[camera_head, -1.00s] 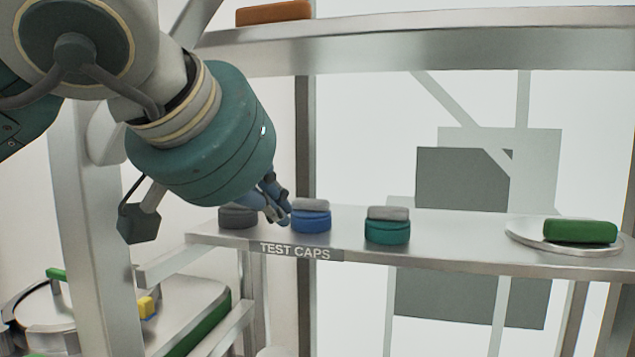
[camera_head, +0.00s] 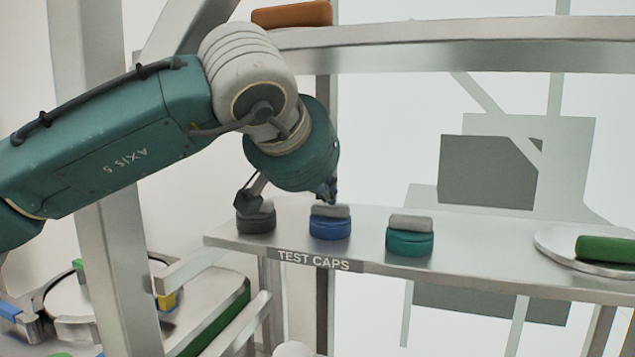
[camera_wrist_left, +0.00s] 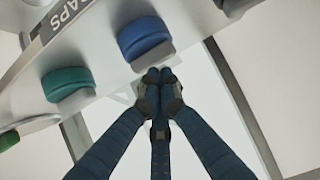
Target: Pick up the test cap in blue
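The blue test cap (camera_head: 330,228) with a grey top stands upright on the shelf marked TEST CAPS (camera_head: 470,262). It also shows in the left wrist view (camera_wrist_left: 143,37), just beyond the fingertips. My left gripper (camera_head: 331,196) is above and slightly behind this cap. In the left wrist view its fingers (camera_wrist_left: 158,76) come together at the tips, close to the cap's grey top, with nothing seen between them. I cannot tell whether they touch the cap. My right gripper is in neither view.
A dark grey cap (camera_head: 256,221) stands left of the blue one and a teal cap (camera_head: 410,242) stands right of it. A green piece (camera_head: 606,249) lies on a round plate (camera_head: 548,243) at the right. An upper shelf (camera_head: 480,44) holds an orange block (camera_head: 292,14).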

